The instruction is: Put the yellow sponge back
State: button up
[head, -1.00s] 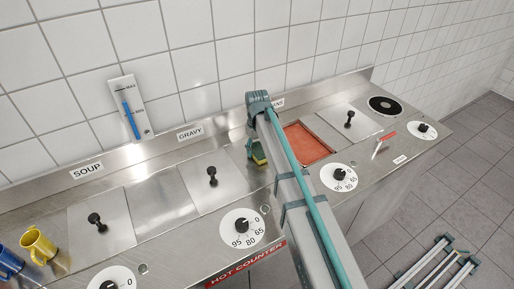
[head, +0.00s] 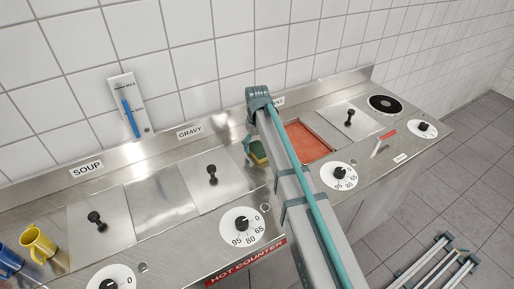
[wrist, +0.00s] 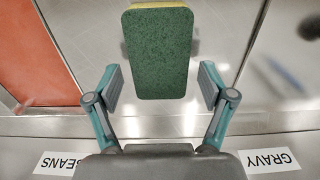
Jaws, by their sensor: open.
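The sponge (head: 259,152) shows in the head view beside the far end of my arm, partly hidden by it, over the counter between the GRAVY and BEANS labels. It has a green face and a yellow body. In the wrist view the sponge's green face (wrist: 158,55) fills the top middle, with a yellow strip along its upper edge. My gripper (wrist: 161,84) is open. Its fingers stand left and right of the sponge's near end, with a visible gap on each side. I cannot tell whether the sponge touches the counter. In the head view my arm mostly hides the gripper.
The steel counter has lidded wells with black knobs (head: 212,174). An open well with orange-red contents (head: 305,141) lies right of my arm. Yellow (head: 38,243) and blue (head: 9,262) mugs stand at the left. A tiled wall carries a blue-marked gauge (head: 130,107).

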aim_at(257, 146)
notch_tip(257, 146, up, 11)
jog(key=b, duration=0.2)
dwell(0.5)
